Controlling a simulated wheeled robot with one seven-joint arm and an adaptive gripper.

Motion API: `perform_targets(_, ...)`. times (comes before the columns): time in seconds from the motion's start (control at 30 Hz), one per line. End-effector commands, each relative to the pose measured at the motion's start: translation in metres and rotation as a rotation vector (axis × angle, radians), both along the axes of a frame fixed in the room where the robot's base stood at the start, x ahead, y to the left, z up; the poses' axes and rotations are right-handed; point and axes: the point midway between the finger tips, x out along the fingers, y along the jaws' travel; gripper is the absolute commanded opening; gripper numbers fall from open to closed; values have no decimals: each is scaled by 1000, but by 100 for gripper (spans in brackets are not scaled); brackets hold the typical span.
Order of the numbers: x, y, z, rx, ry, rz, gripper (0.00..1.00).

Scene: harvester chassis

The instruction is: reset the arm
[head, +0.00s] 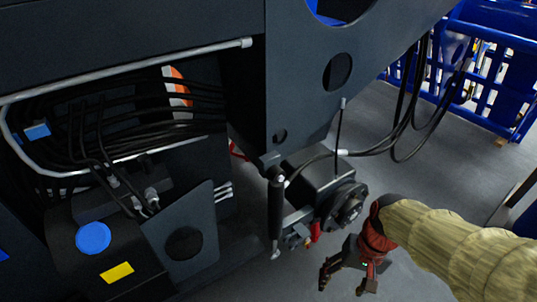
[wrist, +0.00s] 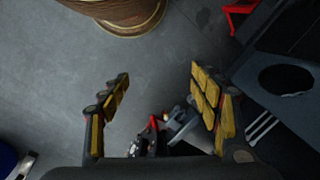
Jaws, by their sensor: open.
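My gripper (head: 345,280) is at the bottom right of the head view, at the end of my arm in its tan sleeve with a red cuff. It hangs just right of and below the chassis hub, with grey floor behind it. In the wrist view my gripper (wrist: 160,108) shows two fingers with yellow pads, spread wide apart. Nothing is between the fingertips but floor farther off. A small dark part with a red piece (wrist: 153,125) shows low between the fingers; whether it touches them I cannot tell.
The dark chassis (head: 300,80) fills the left and centre, with black hoses (head: 150,110) in its opening. A round hub (head: 345,205) stands close to my gripper. Hanging cables (head: 405,130) and a blue rack (head: 490,60) are at right. A brown round object (wrist: 125,15) stands on open floor.

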Motion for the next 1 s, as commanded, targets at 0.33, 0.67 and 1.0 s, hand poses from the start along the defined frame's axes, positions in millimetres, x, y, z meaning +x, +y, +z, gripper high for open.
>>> perform_targets(0.33,-7,-20,111,-206,-411,171,63)
perform_targets(0.67,-12,-8,152,-209,-555,196,63)
perform_targets(1.0,-12,-8,151,-209,-552,197,63)
